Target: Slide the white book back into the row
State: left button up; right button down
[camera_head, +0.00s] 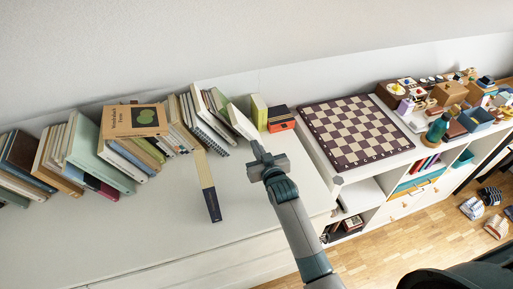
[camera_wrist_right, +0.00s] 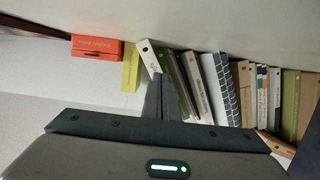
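The white book (camera_head: 242,123) leans at the right end of the row of books on the white cabinet, its near end sticking out of the row. It also shows in the right wrist view (camera_wrist_right: 149,55), tilted between a yellow book and darker books. My right gripper (camera_head: 257,149) is at the near end of the white book. In the right wrist view its fingers (camera_wrist_right: 168,95) are close together, with no book visible between them. The fingertips overlap the book's near end; I cannot tell whether they touch it. My left gripper is not in view.
A dark-and-cream book (camera_head: 208,187) lies on the cabinet top (camera_head: 150,225) in front of the row. Yellow-green (camera_head: 259,112) and orange (camera_head: 280,118) books stand right of the white one. A chessboard (camera_head: 355,131) lies further right. The front of the cabinet top is mostly clear.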

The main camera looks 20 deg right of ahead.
jog(key=shift+w+b, duration=0.4)
jog(key=shift+w, duration=1.2)
jog(key=shift+s, duration=0.15)
jog(key=shift+p+v, duration=1)
jog(key=shift+v, duration=0.15)
jog(key=shift+s+f+p, duration=0.1)
jog(key=shift+s+p, duration=0.5)
jog(key=shift+s, duration=0.55)
jog(key=shift+s+f+p, duration=0.15)
jog(key=shift+s+p, duration=0.4)
jog(key=shift+s, duration=0.6)
jog(key=shift+s+f, duration=0.1)
